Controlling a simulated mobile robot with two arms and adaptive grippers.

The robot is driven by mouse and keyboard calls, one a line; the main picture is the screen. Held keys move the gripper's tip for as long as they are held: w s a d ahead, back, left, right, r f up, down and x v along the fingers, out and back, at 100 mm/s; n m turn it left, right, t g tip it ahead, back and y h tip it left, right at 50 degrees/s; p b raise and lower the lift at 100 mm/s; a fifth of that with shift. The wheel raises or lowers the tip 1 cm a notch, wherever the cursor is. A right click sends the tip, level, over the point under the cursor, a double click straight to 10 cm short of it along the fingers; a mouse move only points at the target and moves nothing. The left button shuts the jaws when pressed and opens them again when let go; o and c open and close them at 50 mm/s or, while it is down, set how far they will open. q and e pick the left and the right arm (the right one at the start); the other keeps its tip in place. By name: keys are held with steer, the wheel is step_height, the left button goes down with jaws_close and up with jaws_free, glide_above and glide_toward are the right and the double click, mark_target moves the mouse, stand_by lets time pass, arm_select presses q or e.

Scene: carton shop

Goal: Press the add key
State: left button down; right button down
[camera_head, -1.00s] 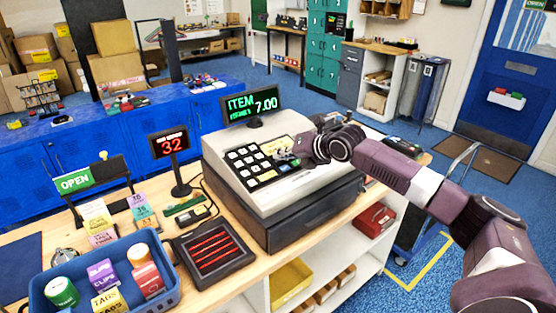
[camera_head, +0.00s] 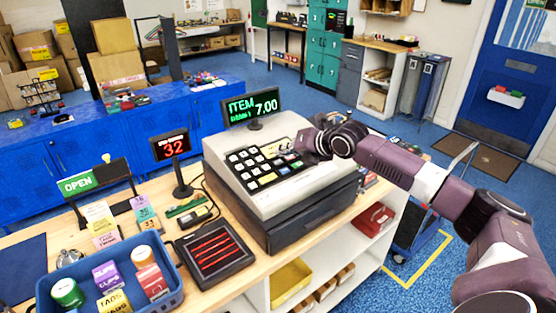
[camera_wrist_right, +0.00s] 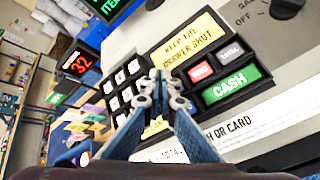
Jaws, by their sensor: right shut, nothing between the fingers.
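The cash register (camera_head: 290,205) stands on the wooden counter, with a sloped keypad of white number keys (camera_head: 243,163). A yellow key (camera_head: 267,178) sits at the keypad's near edge. In the right wrist view the yellow key (camera_wrist_right: 153,128) is partly behind my fingers, and I cannot read its lettering. My right gripper (camera_wrist_right: 158,78) is shut and empty over the register top, between the number keys and the red, grey and green CASH (camera_wrist_right: 229,86) keys. I cannot tell whether the tips touch anything. The green display (camera_head: 252,108) reads ITEM 7.00. My left gripper is out of view.
A red number display (camera_head: 170,145) reading 32 stands left of the register. A dark slotted tray (camera_head: 216,255) and a blue bin (camera_head: 178,291) of small goods lie on the counter. A yellow sign (camera_wrist_right: 188,40) sits above the keys in the right wrist view.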

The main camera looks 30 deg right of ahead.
steer(key=shift+s+r+p, duration=0.25)
steer(key=shift+r+p, duration=0.45)
steer(key=shift+r, duration=0.3)
steer(key=shift+s+r+p, duration=0.2)
steer(key=shift+r+p, duration=0.5)
steer(key=shift+r, duration=0.25)
steer(key=shift+f, duration=0.1)
